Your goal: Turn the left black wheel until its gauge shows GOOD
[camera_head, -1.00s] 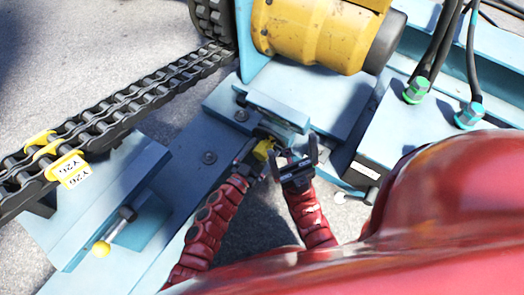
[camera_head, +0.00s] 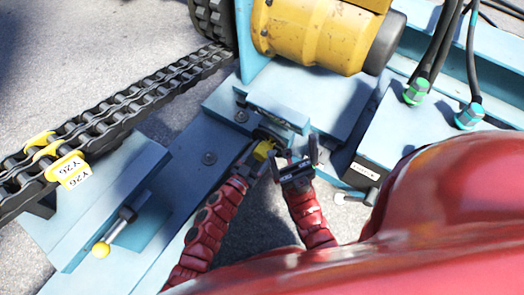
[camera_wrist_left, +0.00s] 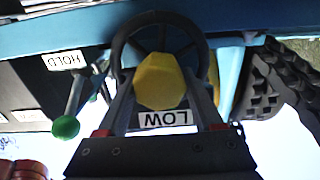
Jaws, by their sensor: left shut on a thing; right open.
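The black wheel (camera_wrist_left: 163,22) shows at the top middle of the left wrist view, with a yellow faceted knob (camera_wrist_left: 160,82) in front of it. A white gauge label (camera_wrist_left: 165,119) below the knob reads LOW, upside down in this view. My left gripper (camera_wrist_left: 162,95) has its fingers on both sides of the yellow knob and is shut on it.
A lever with a green knob (camera_wrist_left: 65,127) stands beside a HOLD label (camera_wrist_left: 67,61). A heavy chain (camera_head: 110,110) with yellow tags runs left. A yellow-tipped lever (camera_head: 103,248) is at lower left. A yellow drum (camera_head: 310,35) and hoses with green fittings (camera_head: 417,90) are behind.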

